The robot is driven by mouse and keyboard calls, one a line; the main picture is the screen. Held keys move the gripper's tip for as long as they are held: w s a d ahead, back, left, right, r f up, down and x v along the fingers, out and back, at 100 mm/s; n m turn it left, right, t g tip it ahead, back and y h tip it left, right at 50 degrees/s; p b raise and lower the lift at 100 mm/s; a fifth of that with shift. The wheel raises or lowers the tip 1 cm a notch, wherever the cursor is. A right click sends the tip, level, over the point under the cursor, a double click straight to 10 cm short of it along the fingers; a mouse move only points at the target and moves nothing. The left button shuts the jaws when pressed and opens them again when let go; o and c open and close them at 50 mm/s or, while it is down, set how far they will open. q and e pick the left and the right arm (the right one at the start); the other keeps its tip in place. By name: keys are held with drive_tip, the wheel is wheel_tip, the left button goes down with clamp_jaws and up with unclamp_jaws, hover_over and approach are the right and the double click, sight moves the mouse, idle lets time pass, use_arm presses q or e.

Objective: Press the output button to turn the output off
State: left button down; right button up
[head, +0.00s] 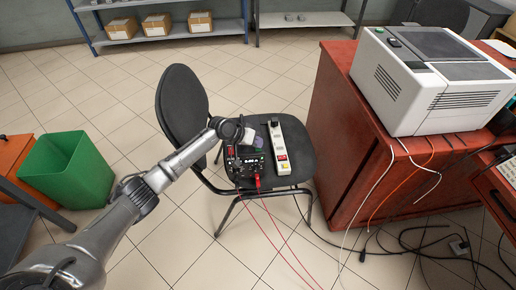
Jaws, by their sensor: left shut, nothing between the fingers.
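A small black power supply (254,169) sits on the seat of a black chair (298,143). Its front has a red-lit display and knobs, and red leads plug in at its lower front. The output button is too small to pick out. My left arm reaches in from the lower left, and my left gripper (239,133) is over the upper part of the power supply, covering some of it. It is shut and empty. I cannot tell whether it touches the power supply. My right gripper is not in view.
A white power strip (278,148) lies on the seat, right of the power supply. Red leads hang to the floor. A red cabinet (339,118) carrying a white machine (408,88) stands at right. Cables lie on the floor. A green bin (68,165) is at left.

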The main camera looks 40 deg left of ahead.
use_arm(q)
drive_tip(key=shift+s+f, duration=0.15)
drive_tip(key=shift+f, duration=0.4)
drive_tip(key=shift+s+f, duration=0.15)
drive_tip(key=shift+f, duration=0.35)
drive_tip(key=shift+w+r+p, duration=0.2)
drive_tip(key=shift+r+p, duration=0.55)
drive_tip(key=shift+p, duration=0.05)
wheel_tip(320, 180, up, 7)
drive_tip(key=p, duration=0.6)
drive_tip(key=shift+d+f, duration=0.1)
